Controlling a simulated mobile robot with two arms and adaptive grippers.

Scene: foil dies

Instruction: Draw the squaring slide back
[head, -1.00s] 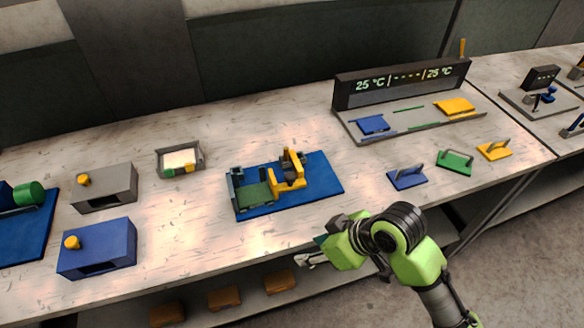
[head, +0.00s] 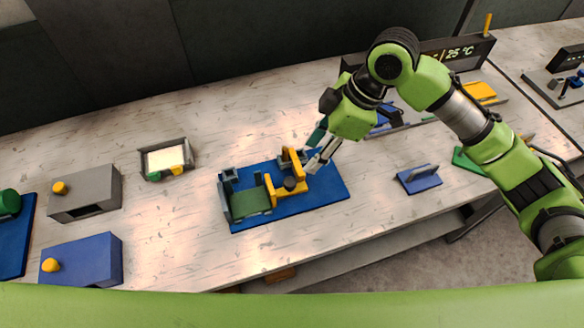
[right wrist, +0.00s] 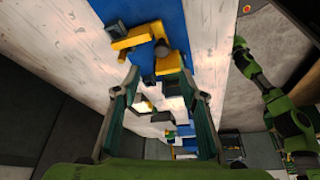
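The fixture is a blue base plate (head: 328,190) on the table, with a green block (head: 250,201) between grey-blue walls at its left. The yellow slide (head: 287,191), with an upright yellow part and a dark round knob (head: 290,183), sits right of the green block. My right gripper (head: 313,168) is just right of the yellow upright, pointing down at it; contact cannot be told. In the right wrist view its fingers (right wrist: 160,72) are spread, with the yellow slide (right wrist: 168,64) just beyond the tips. My left arm seems to show there at the right edge, its gripper unclear.
A grey box (head: 85,193) and a blue box (head: 82,260) with yellow knobs stand at left. A blue handled plate (head: 419,179) lies to the right. My right arm covers part of the display unit (head: 470,52).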

